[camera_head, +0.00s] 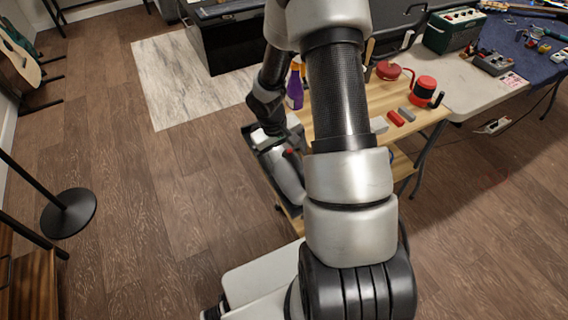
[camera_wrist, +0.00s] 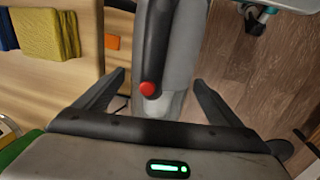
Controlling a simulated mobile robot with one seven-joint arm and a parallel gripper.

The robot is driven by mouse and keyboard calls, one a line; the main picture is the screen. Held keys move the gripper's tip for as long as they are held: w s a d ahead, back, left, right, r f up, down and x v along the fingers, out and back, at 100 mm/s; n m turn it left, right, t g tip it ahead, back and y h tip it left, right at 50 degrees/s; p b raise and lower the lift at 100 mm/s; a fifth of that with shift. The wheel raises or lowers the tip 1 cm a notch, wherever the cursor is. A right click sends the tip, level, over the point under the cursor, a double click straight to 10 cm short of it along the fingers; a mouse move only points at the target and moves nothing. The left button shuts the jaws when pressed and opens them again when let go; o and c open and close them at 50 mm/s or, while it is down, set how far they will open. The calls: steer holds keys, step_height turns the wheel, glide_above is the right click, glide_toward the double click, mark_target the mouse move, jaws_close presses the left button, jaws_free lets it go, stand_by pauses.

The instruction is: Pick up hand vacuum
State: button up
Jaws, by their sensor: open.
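The hand vacuum (camera_wrist: 181,55) is grey with a black handle and a red button. In the wrist view it lies lengthwise between the two fingers of my gripper (camera_wrist: 160,78). The fingers are spread, one on each side, with a visible gap to its body. In the head view, the pale vacuum (camera_head: 288,180) lies at the left end of the wooden workbench, partly covered by my arm. My gripper (camera_head: 270,142) is at its upper end there; its fingers cannot be made out.
The wooden bench (camera_head: 424,117) holds a red container (camera_head: 424,88), small blocks and a purple bottle (camera_head: 294,92). A white table (camera_head: 468,91) stands behind at right. Floor at left is open, with a round stand base (camera_head: 69,213).

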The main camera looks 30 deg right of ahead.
steer(key=f, duration=0.4)
steer(key=shift+s+d+b, duration=0.15)
steer(key=shift+d+b, duration=0.15)
steer(key=shift+b, duration=0.1)
steer(key=c, duration=1.6)
steer(key=shift+r, duration=0.1)
steer(key=shift+c, duration=1.1)
steer(key=shift+r, duration=0.1)
